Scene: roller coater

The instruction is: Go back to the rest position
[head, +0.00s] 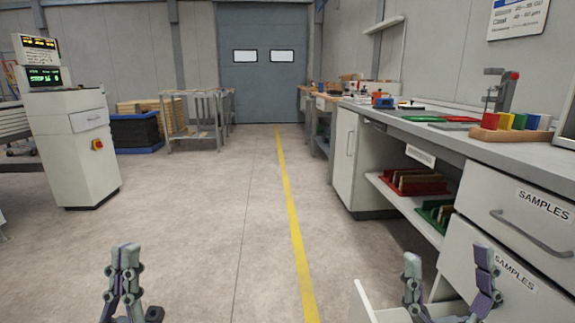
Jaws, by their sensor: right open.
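My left gripper (125,258) is at the bottom left of the head view, above the bare floor. Its two fingers are side by side and together, with nothing seen between them. My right gripper (449,262) is at the bottom right, in front of the lower drawers. Its fingers are wide apart and nothing is between them. The lower parts of both grippers are cut off by the picture's edge.
The workbench (470,150) with sample drawers (520,215) runs along the right. A white panel (362,303) stands out low beside my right gripper. A control cabinet (80,150) stands left. The floor (215,230) around the yellow line (290,210) is clear.

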